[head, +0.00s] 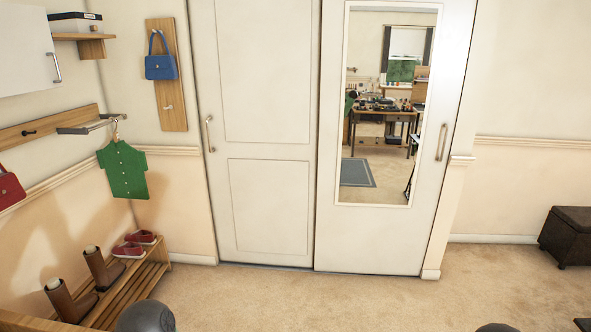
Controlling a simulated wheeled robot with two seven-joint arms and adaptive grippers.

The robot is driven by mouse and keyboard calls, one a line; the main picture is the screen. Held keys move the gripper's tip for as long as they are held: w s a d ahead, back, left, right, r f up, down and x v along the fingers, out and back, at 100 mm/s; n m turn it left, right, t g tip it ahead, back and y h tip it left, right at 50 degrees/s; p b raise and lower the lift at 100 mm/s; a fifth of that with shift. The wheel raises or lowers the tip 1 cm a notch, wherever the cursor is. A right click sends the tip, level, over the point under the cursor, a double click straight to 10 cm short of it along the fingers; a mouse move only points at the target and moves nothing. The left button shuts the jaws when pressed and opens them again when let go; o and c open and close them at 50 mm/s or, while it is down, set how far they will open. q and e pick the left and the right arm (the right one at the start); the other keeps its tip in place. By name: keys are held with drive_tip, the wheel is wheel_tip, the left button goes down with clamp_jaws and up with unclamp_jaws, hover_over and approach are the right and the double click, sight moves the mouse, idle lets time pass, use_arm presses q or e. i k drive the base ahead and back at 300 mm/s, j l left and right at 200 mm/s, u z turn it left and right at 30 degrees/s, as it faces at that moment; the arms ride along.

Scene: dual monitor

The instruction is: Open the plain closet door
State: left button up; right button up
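The plain closet door (268,130) is a white panelled door on the left of the closet front. It looks shut. Its pale metal upright handle (209,134) is near its left edge. The mirrored closet door (424,235) stands directly to its right and also looks shut. It carries a tall mirror (380,180) and its own upright handle (441,141) near its right edge. Neither gripper is in view, and nothing touches either door.
A slatted shoe rack (135,290) with boots and red shoes stands at the lower left. A green shirt (122,170) hangs above it, and a blue bag (160,67) hangs beside the plain door. A dark ottoman (568,237) is at the right. Carpet before the doors is clear.

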sight(257, 64)
drive_tip(key=i+u, duration=0.1)
drive_tip(key=i, duration=0.85)
drive_tip(key=i+l+u, duration=0.15)
drive_tip(key=i, duration=0.85)
